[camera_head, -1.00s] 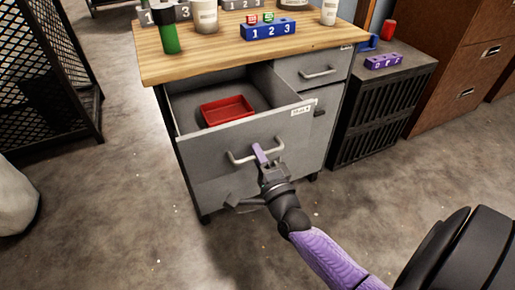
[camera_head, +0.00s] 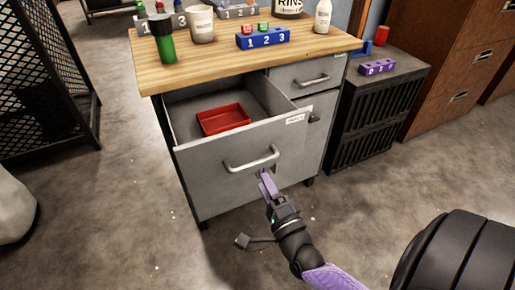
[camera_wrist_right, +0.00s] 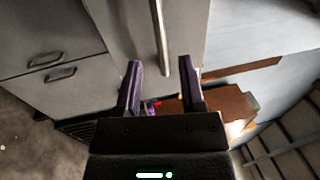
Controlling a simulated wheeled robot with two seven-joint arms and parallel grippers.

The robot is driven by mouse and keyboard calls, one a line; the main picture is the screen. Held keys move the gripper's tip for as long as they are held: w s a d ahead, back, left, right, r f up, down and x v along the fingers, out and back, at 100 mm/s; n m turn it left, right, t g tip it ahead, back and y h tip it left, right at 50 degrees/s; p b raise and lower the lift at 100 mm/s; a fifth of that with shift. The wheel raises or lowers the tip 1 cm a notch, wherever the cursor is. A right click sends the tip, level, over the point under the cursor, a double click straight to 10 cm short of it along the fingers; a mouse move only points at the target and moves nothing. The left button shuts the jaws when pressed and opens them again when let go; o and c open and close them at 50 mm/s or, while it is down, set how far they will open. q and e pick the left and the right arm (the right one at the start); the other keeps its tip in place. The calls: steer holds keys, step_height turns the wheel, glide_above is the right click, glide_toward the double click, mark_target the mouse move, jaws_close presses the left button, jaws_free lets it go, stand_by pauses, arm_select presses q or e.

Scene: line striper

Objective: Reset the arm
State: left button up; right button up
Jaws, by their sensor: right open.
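My right gripper (camera_head: 266,184) is in front of the open drawer (camera_head: 215,185), just below its metal handle (camera_head: 252,160). In the right wrist view its two purple fingers (camera_wrist_right: 159,85) are spread apart with nothing between them. The handle (camera_wrist_right: 160,36) shows beyond the fingertips, apart from them. The drawer stands pulled out, and a red tray (camera_head: 224,119) lies in it. My left gripper is not in view.
The wooden worktop (camera_head: 215,60) holds a green bottle (camera_head: 163,42), a white cup (camera_head: 201,25), a blue numbered block (camera_head: 262,39) and a white bottle (camera_head: 322,17). A dark vented cabinet (camera_head: 378,120) stands right. The floor in front is clear.

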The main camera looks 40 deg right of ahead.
steer(key=v, duration=0.3)
steer(key=shift+s, duration=0.25)
steer(key=shift+f, duration=0.1)
